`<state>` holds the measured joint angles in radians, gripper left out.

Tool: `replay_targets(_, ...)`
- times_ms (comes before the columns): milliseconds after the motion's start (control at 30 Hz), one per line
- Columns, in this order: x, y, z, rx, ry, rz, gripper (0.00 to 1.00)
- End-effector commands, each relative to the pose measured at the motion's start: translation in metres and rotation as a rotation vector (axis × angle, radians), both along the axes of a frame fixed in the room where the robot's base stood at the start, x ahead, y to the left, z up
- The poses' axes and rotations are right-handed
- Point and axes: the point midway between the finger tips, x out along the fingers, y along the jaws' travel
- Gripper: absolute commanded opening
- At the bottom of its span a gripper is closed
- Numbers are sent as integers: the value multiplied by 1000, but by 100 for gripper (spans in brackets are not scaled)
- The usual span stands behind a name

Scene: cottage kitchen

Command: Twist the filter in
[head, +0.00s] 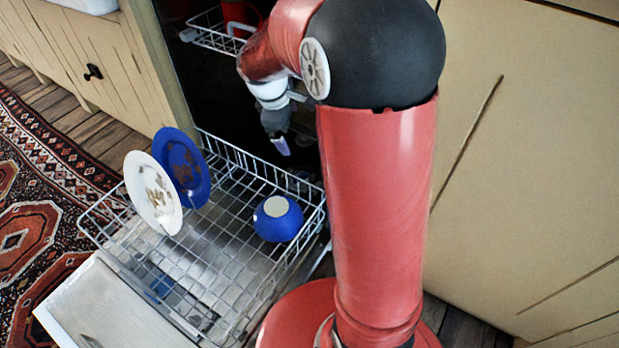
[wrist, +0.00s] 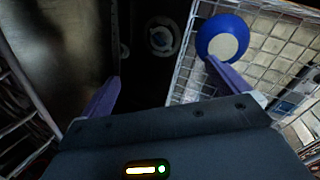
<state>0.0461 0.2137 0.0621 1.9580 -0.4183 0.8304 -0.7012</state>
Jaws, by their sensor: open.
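In the wrist view a round grey fitting with a pale ring, which looks like the filter (wrist: 161,38), lies on the dark floor of the dishwasher tub. Whether it is seated or turned is too dim to tell. My gripper (wrist: 162,72) is open and empty, with its two purple fingers spread wide. The filter appears beyond the fingertips, between them in the picture and apart from them. In the head view my gripper (head: 282,146) points down inside the dark dishwasher opening, behind the pulled-out lower rack. The filter is hidden in that view.
The lower rack (head: 215,262) sits over the open door (head: 100,312). An upper rack (head: 212,32) hangs above.

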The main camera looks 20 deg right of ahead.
Motion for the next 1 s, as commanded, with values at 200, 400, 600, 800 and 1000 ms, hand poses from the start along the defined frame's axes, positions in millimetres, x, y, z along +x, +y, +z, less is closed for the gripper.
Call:
replay_targets(200, -80, 16, 64, 146, -175, -290, 100)
replay_targets(400, -156, 32, 92, 318, -306, -544, 100)
replay_targets(600, -215, 46, 97, 487, -390, -750, 100)
replay_targets(800, -241, 54, 95, 577, -419, -848, 100)
replay_targets(1000, -244, 55, 93, 588, -420, -862, 100)
